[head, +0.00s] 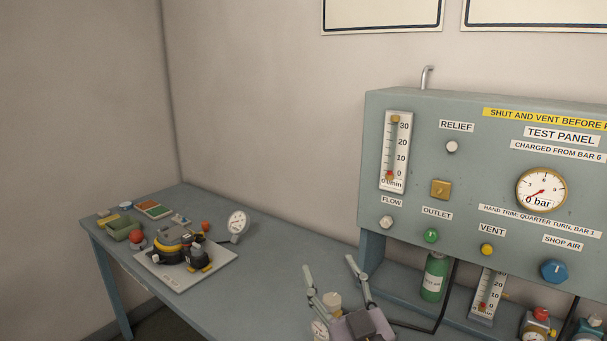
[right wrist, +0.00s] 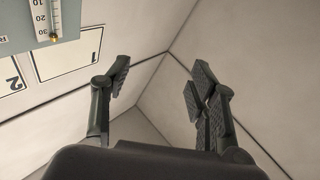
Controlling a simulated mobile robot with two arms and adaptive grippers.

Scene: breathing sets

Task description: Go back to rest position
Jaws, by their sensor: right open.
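My right gripper (head: 333,284) shows at the bottom middle of the head view, over the bench in front of the test panel. Its two fingers stand apart and point up. In the right wrist view the open gripper (right wrist: 160,88) has nothing between its fingers, only bare wall behind. In the head view a small gauge and a pale knob show just behind or beside the gripper, partly hidden by it. My left gripper is in neither view.
The test panel (head: 460,180) stands at the right, with a green bottle (head: 433,278) below it. A pale board (head: 205,273) bears a breathing set (head: 178,245) at the left; a round gauge (head: 238,223) stands beside it. The bench (head: 275,275) is clear between board and gripper.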

